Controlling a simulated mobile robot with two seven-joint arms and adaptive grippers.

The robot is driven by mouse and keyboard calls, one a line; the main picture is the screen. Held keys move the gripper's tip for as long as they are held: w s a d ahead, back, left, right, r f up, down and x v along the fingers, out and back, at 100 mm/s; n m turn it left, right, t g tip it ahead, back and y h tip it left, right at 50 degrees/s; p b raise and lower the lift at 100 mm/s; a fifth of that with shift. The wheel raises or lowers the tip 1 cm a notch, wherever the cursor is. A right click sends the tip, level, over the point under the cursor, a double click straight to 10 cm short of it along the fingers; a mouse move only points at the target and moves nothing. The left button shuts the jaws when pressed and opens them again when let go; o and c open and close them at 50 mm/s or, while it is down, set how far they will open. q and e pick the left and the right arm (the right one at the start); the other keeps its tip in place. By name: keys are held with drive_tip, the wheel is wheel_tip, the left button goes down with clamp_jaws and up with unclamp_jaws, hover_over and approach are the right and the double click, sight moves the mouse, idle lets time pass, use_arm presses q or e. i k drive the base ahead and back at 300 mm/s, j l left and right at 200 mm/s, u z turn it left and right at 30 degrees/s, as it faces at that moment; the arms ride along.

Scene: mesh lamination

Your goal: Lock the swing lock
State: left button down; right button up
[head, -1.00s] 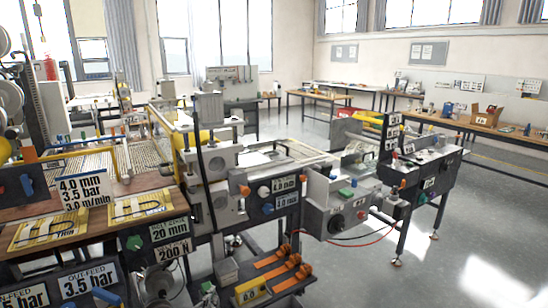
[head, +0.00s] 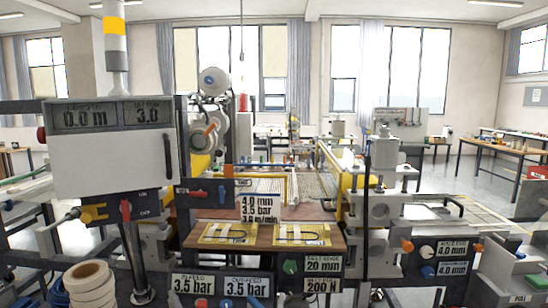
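Neither of my grippers shows in the head view. I cannot tell for sure which part is the swing lock. A yellow latch-like piece with a pale rod and knob (head: 92,213) sits on the left machine, below the grey display box (head: 110,148). A red lever (head: 125,210) is on a dark panel just right of it.
Roller frames with knobs (head: 435,260) stand at the right. Cream tape rolls (head: 88,282) are at the lower left. Some floor is clear at the far right.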

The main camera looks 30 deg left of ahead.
sight(200, 193)
drive_tip(key=u, duration=1.55)
